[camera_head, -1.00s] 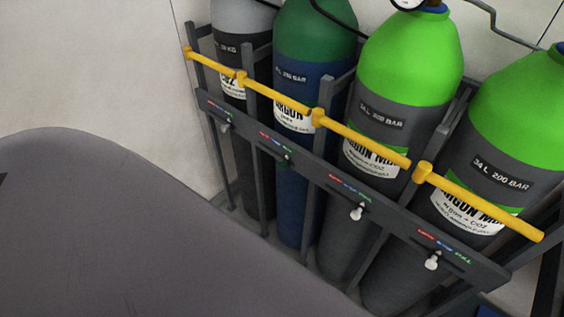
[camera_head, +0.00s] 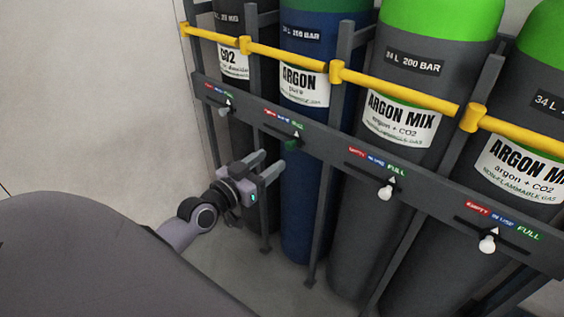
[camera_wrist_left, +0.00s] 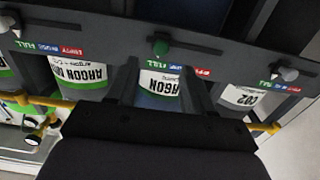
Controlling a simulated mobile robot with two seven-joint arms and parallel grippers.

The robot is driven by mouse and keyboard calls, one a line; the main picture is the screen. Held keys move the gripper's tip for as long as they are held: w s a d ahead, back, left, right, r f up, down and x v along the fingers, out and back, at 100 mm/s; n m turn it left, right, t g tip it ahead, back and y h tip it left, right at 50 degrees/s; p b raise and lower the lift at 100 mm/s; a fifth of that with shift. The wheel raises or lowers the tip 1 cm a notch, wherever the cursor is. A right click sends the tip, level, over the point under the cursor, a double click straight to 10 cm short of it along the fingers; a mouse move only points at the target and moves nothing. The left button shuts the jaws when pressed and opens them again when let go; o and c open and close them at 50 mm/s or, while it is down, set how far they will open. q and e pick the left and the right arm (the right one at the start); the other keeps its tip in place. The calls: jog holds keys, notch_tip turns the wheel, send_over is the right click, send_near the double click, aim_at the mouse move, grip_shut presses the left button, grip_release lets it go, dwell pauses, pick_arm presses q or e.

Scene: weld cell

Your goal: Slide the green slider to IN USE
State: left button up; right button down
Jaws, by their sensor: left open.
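The green slider (camera_head: 291,145) is a small knob on the grey rack rail, below the ARGON pure cylinder's label strip. Its pointer is under the green FULL mark, right of the blue IN USE mark (camera_head: 284,119). In the left wrist view, which is upside down, the green slider (camera_wrist_left: 160,46) shows ahead of the fingers, roughly between their lines. My left gripper (camera_head: 270,163) is open and empty, in front of the rail, left of and lower than the slider, apart from it. Its two fingers (camera_wrist_left: 160,85) also show in the wrist view. My right gripper is not in view.
A grey slider (camera_head: 223,110) sits left on the rail (camera_head: 330,152), and white sliders (camera_head: 385,190) (camera_head: 487,244) sit right. Yellow bars (camera_head: 400,92) run above. Gas cylinders stand behind, with dark posts between. Floor in front of the rack is free.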

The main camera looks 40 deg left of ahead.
aim_at(288, 147)
pick_arm(q)
jog(key=w, duration=0.5)
jog(key=shift+w+d+b, duration=0.15)
jog(key=shift+w+b, duration=0.15)
jog(key=shift+w, duration=0.1)
jog(key=shift+w+d, duration=0.1)
jog(key=shift+w, duration=0.6)
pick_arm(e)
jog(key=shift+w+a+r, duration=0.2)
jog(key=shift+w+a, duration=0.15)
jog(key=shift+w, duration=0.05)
